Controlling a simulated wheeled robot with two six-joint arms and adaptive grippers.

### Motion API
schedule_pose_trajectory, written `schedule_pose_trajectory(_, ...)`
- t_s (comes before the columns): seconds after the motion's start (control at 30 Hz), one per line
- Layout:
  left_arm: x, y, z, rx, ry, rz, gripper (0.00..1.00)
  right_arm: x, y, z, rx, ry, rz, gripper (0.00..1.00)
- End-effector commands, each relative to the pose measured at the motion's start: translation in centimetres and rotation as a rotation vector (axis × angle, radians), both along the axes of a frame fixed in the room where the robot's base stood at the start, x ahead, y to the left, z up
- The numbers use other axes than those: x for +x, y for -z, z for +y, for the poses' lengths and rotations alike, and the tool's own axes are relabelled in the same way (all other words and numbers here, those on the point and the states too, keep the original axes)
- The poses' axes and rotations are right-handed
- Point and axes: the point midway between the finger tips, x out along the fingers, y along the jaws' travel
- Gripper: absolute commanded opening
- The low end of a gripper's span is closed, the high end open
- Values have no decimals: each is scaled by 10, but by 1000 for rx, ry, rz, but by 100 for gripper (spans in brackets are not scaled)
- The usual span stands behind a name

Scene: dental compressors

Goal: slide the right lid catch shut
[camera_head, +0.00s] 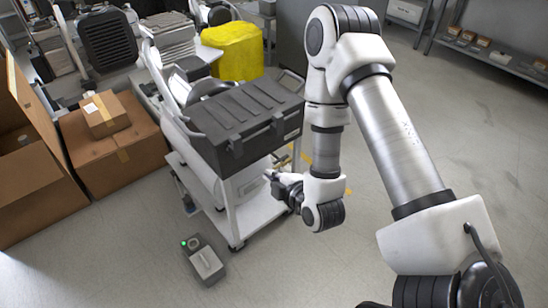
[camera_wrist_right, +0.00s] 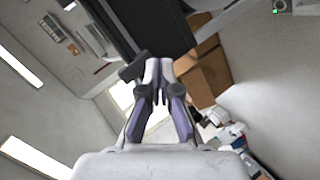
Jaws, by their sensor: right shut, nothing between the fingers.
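A black lidded case (camera_head: 235,112) sits on top of a white cart in the head view. Its front face turns toward my right arm, and its latches are too small and dark for me to read their position. My right gripper (camera_head: 270,175) is below and in front of the case's front face, apart from it in this view. In the right wrist view my right gripper (camera_wrist_right: 162,66) is shut and empty. A small dark block (camera_wrist_right: 133,68) juts from the case edge just left of the fingertips; it may be a lid catch. My left gripper is not in view.
The white cart (camera_head: 240,219) stands on the grey floor. A small grey device with a green light (camera_head: 203,261) lies in front of it. Cardboard boxes (camera_head: 110,150) stand at left, a yellow-covered object (camera_head: 233,52) behind.

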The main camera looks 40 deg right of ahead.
Motion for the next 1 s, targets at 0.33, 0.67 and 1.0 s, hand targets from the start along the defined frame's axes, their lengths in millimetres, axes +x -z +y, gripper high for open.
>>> schedule_pose_trajectory(0.33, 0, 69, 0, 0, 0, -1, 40, 23, -40, -38, -484, 14, -365, 0)
schedule_pose_trajectory(0.67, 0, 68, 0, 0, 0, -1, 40, 28, -40, -38, -483, 11, -361, 0)
schedule_pose_trajectory(1.0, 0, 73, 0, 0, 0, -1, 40, 89, -39, -48, -484, 10, -364, 0)
